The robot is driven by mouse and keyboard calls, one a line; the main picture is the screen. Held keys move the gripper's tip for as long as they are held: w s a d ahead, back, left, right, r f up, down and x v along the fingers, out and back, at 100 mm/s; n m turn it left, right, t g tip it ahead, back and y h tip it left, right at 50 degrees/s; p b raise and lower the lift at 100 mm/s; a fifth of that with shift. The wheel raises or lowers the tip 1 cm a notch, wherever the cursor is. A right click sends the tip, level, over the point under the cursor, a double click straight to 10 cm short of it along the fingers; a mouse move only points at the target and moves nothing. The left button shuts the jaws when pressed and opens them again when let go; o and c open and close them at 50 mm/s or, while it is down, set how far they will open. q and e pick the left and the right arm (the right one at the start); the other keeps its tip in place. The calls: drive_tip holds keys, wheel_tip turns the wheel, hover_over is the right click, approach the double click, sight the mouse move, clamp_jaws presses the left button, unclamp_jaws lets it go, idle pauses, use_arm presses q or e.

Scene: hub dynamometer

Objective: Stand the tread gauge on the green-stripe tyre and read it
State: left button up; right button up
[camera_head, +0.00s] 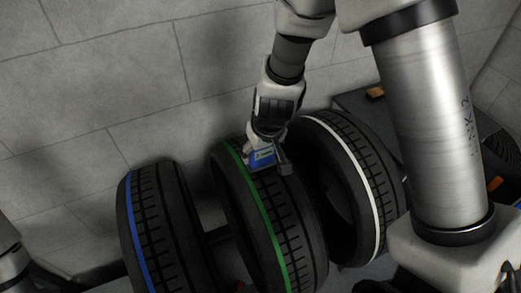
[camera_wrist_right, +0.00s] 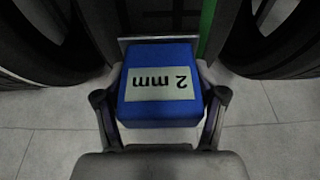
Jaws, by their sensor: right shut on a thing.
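The tread gauge (camera_head: 262,158) is a small blue block held in my right gripper (camera_head: 266,147) at the top of the green-stripe tyre (camera_head: 286,210). In the right wrist view the gauge (camera_wrist_right: 160,110) sits between both fingers, and its pale label reads "2 mm", upside down in the picture. A thin grey edge shows beyond it. The green stripe (camera_wrist_right: 208,25) runs just beyond the gauge, on the right. The tyre stands upright. I cannot tell whether the gauge's foot touches the tread. My left gripper is not in view.
A blue-stripe tyre (camera_head: 160,230) stands to the left and a white-stripe tyre (camera_head: 362,165) close on the right. A dark surface with an orange piece (camera_head: 375,93) lies behind at right. A grey block wall (camera_head: 110,80) is behind the tyres.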

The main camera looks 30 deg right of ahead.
drive_tip(key=shift+f+b, duration=0.4)
drive_tip(key=shift+f, duration=0.05)
drive_tip(key=shift+r, duration=0.1)
idle(1.2)
wheel_tip(320, 180, up, 5)
drive_tip(key=p, duration=0.5)
